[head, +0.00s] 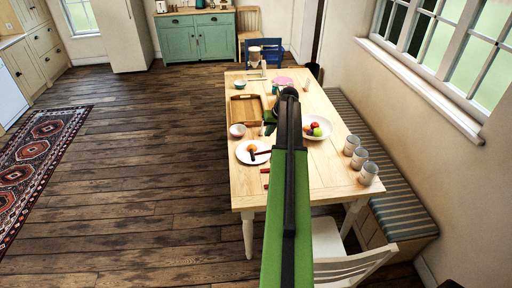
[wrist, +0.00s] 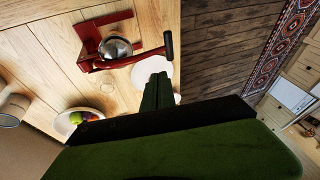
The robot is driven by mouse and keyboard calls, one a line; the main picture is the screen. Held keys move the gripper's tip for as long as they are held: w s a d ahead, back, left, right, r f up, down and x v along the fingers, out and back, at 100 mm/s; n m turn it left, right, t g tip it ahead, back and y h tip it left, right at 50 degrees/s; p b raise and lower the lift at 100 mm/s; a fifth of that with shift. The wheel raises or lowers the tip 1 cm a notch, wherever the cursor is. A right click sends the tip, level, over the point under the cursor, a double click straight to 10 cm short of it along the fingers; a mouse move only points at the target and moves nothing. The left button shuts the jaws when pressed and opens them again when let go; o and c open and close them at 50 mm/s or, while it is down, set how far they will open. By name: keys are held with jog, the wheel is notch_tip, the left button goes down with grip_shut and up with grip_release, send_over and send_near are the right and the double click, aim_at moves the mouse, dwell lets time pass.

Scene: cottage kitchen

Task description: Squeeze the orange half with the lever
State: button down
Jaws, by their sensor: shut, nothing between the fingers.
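A red press (wrist: 105,45) stands on the wooden table and shows best in the wrist view. A round steel part (wrist: 115,47) sits in its frame. Its lever ends in a black handle (wrist: 169,44), which reaches out toward a white plate (wrist: 148,66). In the head view my arm hides most of the press; a small orange piece (head: 252,147) shows on the plate (head: 245,158), and I cannot tell if it is the orange half. My gripper (wrist: 159,82) is shut and empty, apart from the handle. Its tips overlap the plate in the wrist view.
A white chair (head: 350,265) stands at the near end.

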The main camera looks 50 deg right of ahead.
jog(key=b, duration=1)
send_over(254, 154)
jog(key=s+d, duration=0.3)
jog(key=f, duration=1)
jog(key=shift+w+a+f, duration=0.1)
jog(key=shift+w+f, duration=0.15)
jog(key=shift+f, duration=0.05)
jog(key=shift+w+a+f+b, duration=0.6)
jog(key=shift+a+f+b, duration=0.25)
jog(key=shift+b, duration=0.2)
jog(key=shift+w+a+f, duration=0.1)
jog(key=shift+a, duration=0.1)
jog(key=shift+w+a+f+b, duration=0.15)
jog(key=shift+f+b, duration=0.25)
jog(key=shift+b, duration=0.1)
jog(key=shift+w+a+f+b, duration=0.1)
jog(key=shift+f+b, duration=0.3)
jog(key=shift+b, duration=0.05)
jog(key=shift+r, duration=0.1)
